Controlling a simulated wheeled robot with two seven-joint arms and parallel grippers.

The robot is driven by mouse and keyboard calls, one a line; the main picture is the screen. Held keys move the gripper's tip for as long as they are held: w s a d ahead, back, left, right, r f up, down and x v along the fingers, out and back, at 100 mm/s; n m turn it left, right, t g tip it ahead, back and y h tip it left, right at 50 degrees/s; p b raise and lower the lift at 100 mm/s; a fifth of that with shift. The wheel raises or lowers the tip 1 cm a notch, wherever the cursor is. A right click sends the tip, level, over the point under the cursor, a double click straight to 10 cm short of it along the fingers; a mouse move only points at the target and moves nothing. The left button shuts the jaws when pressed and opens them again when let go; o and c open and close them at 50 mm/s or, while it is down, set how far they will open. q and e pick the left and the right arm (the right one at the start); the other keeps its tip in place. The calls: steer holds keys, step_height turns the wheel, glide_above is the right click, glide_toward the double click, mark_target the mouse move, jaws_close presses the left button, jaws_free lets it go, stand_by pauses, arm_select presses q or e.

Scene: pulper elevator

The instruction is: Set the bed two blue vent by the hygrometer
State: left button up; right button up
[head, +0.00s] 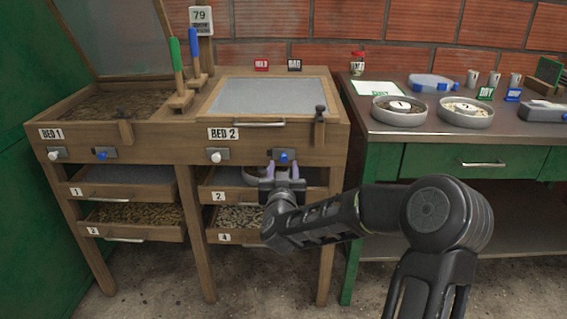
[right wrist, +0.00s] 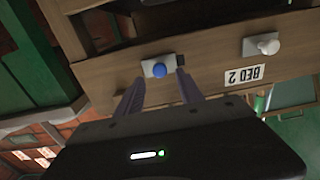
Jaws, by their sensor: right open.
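The bed two blue vent knob (head: 283,156) sits on a grey plate on the front board under the BED 2 label (head: 224,133). It also shows in the right wrist view (right wrist: 160,70), which is upside down. My right gripper (head: 285,166) is open in front of it, one purple finger to each side. In the wrist view the fingertips (right wrist: 160,77) flank the blue knob; I cannot tell whether they touch it. The hygrometer (head: 200,20), a white display on a post behind the beds, reads 79. My left gripper is not in view.
A white knob (head: 215,157) sits left of the blue one on bed two. Bed one has its own white knob (head: 54,155) and blue knob (head: 101,155). Drawers (head: 230,213) lie below. A green bench (head: 460,128) with dishes (head: 399,121) stands at right.

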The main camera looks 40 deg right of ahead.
mark_target(284, 159)
steer(key=shift+x, duration=2)
jaws_close()
